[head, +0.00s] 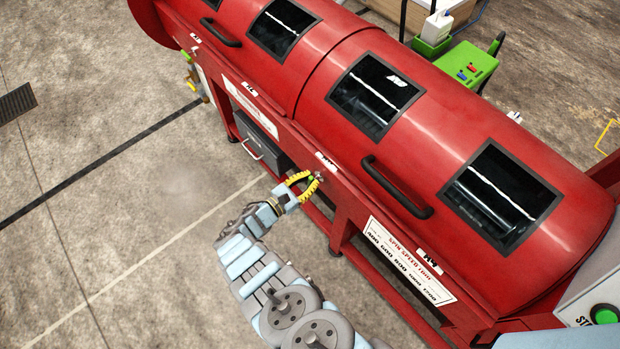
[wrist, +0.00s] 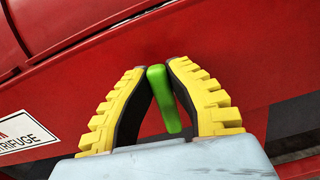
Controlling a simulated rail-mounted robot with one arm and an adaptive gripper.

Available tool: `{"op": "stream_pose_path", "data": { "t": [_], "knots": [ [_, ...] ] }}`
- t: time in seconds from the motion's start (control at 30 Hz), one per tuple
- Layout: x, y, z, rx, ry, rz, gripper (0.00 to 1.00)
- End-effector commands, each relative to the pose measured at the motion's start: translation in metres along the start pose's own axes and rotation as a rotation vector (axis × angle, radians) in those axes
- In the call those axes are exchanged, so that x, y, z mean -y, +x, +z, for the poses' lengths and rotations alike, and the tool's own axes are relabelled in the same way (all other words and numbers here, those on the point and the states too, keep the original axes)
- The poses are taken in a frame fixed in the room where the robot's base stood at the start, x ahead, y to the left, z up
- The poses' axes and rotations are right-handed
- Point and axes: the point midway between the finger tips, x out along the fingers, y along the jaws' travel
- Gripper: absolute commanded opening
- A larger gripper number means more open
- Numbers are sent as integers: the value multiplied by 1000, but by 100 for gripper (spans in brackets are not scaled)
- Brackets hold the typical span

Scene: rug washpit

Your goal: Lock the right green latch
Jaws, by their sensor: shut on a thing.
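The green latch (wrist: 164,98) is a short green lever on the front of the red centrifuge. In the wrist view it stands nearly upright, tilted slightly. The yellow fingers of my gripper (wrist: 156,68) are closed on its upper part from both sides. In the head view my gripper (head: 316,178) reaches the machine's lower front edge, and only a small bit of the green latch (head: 311,178) shows between the fingers. The latch's mount is partly hidden by the fingers.
The red centrifuge drum (head: 400,60) has dark windows and a black handle (head: 397,187) right of my gripper. A grey drawer box (head: 262,140) hangs left of it.

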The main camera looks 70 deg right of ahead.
Motion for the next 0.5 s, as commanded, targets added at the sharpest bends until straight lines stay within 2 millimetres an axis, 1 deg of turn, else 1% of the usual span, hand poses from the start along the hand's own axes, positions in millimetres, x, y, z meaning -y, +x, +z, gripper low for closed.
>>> {"op": "stream_pose_path", "data": {
  "t": [0.5],
  "knots": [
    [4, 0, -2, -2, 158, 1, 0]
  ]
}}
